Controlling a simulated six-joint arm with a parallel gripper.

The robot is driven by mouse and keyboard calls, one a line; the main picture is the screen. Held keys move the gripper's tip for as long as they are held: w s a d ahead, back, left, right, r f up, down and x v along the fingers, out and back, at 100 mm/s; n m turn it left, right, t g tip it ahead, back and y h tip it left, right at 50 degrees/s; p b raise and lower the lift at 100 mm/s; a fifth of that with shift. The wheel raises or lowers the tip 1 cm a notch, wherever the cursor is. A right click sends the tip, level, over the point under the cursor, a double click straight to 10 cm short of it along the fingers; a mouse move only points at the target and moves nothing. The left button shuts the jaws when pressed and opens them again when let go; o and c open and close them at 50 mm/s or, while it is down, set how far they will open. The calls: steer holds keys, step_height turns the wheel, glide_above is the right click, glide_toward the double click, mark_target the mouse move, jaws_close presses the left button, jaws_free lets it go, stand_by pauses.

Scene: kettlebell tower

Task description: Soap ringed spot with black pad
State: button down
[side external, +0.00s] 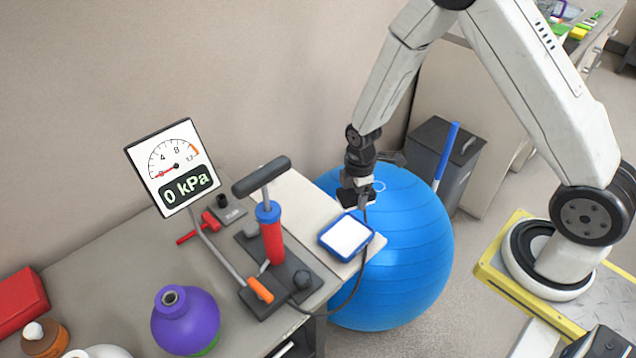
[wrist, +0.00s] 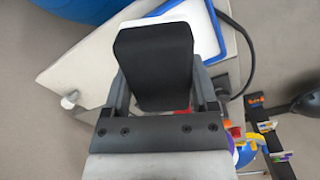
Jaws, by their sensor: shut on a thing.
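My gripper (side external: 357,192) is shut on the black pad (wrist: 155,65), which fills the middle of the wrist view between the two fingers. In the side view the pad (side external: 355,199) shows as a dark block, raised above the blue-rimmed tray and in front of the big blue ball (side external: 400,250). The ringed spot (side external: 379,187) shows as a pale ring high on the ball, just right of the gripper. The blue-rimmed tray (side external: 325,240) has a white inside and sits at the table corner; its rim (wrist: 214,35) shows beyond the pad in the wrist view.
A pump with a red barrel (side external: 272,240) stands left of the tray, with a black hose running past the table corner toward the ball. A gauge (side external: 172,166) reads 0 kPa. A grey bin (side external: 442,150) is behind the ball.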

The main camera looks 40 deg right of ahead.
steer(key=w+d+f, duration=0.4)
steer(key=w+d, duration=0.3)
steer(key=d, duration=0.4)
glide_above(385, 181)
step_height(385, 181, down, 5)
steer(key=shift+r, duration=0.2)
steer(key=shift+a+f, duration=0.1)
steer(key=shift+f, duration=2.7)
steer(key=shift+a+f, duration=0.3)
steer(key=shift+f, duration=0.3)
steer(key=shift+a+f, duration=0.3)
steer(key=shift+f, duration=0.3)
steer(key=shift+a, duration=3)
steer(key=shift+d, duration=3.6)
step_height(385, 181, up, 8)
